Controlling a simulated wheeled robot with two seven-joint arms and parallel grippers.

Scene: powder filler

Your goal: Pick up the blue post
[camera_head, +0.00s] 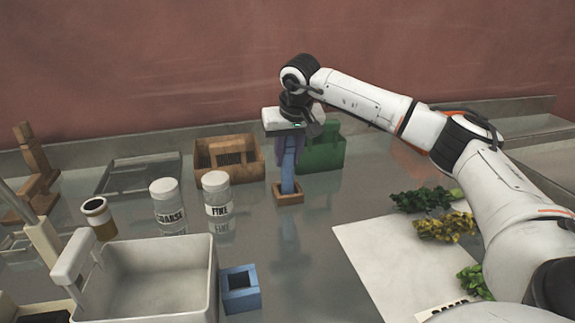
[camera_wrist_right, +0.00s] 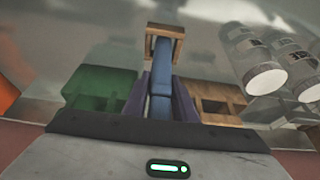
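The blue post (camera_head: 288,178) stands upright with its foot at a small square wooden base (camera_head: 288,193) in the middle of the counter. My right gripper (camera_head: 288,155) points down over the post, its purple fingers on either side of the upper part. In the right wrist view the blue post (camera_wrist_right: 162,80) runs between the two fingers (camera_wrist_right: 160,90), with the wooden base (camera_wrist_right: 165,38) beyond. The fingers look very close to the post, but I cannot tell whether they press on it. The post's top is hidden by the gripper. My left gripper is not in view.
A wooden caddy (camera_head: 228,158) and a green caddy (camera_head: 322,152) stand close behind the post. Two white-capped jars (camera_head: 217,195) labelled FINE and COARSE (camera_head: 167,207) are left. A white bin (camera_head: 155,285), blue block (camera_head: 241,288) and white board with herbs (camera_head: 375,255) lie nearer.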

